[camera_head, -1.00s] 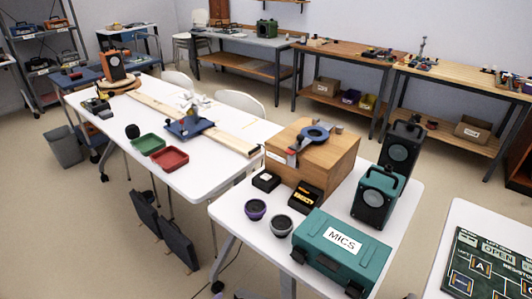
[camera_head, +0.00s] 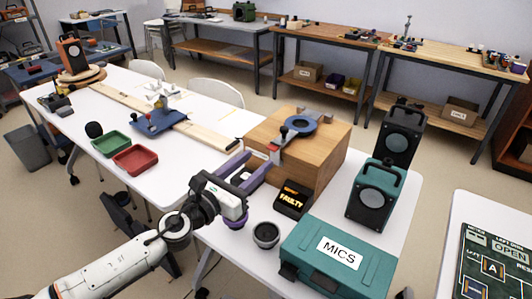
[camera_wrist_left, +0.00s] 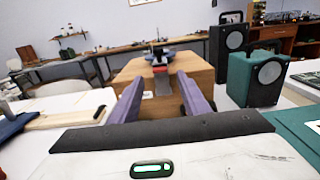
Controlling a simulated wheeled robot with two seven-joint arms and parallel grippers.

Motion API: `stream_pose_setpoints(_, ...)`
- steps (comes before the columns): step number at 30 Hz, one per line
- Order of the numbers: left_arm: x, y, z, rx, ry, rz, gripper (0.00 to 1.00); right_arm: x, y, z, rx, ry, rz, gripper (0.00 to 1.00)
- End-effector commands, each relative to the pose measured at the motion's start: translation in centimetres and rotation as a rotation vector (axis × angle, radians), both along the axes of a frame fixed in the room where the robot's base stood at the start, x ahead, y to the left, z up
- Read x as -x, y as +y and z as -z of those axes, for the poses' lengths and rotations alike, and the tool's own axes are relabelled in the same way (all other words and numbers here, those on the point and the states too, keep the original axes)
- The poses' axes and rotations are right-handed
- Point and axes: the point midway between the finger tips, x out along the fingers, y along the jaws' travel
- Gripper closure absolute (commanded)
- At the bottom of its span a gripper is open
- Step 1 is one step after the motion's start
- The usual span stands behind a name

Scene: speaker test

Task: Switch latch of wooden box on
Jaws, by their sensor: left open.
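The wooden box (camera_head: 318,160) stands on the white table, with a dark blue ring (camera_head: 301,124) on top. A grey metal latch (camera_head: 276,151) with a red part is at its top left edge; the latch also shows in the wrist view (camera_wrist_left: 162,82). I cannot tell the latch's on or off position. My left gripper (camera_head: 259,164) is open, its purple fingers pointing at the latch side of the box. In the wrist view the latch appears between the fingers, with nothing held. My right gripper is out of view.
A black "FAULTY" box (camera_head: 293,199), a grey cup (camera_head: 266,235) and a teal MICS case (camera_head: 338,258) sit in front of the wooden box. A teal speaker (camera_head: 375,195) and a black speaker (camera_head: 398,135) stand at right. Red (camera_head: 136,160) and green (camera_head: 110,144) trays lie left.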

Motion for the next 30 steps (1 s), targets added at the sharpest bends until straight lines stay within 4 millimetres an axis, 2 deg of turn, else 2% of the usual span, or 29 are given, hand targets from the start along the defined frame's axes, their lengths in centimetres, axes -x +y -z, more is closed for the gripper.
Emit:
stream_pose_setpoints(3,-1.9,-1.5,0.1,0.003,0.0,0.0,0.58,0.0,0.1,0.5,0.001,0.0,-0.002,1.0)
stream_pose_setpoints(9,-4.0,-3.0,0.1,0.004,0.001,0.0,0.58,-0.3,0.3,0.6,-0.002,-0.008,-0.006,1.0)
stream_pose_setpoints(21,-4.6,-3.4,0.0,0.004,0.003,0.0,0.58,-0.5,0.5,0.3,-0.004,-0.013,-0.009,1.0)
stream_pose_setpoints(28,-4.6,-3.4,0.0,0.004,0.003,0.0,0.97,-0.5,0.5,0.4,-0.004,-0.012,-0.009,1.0)
stream_pose_setpoints(30,-4.6,-3.4,0.0,0.004,0.003,0.0,1.0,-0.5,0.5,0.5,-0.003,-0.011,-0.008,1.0)
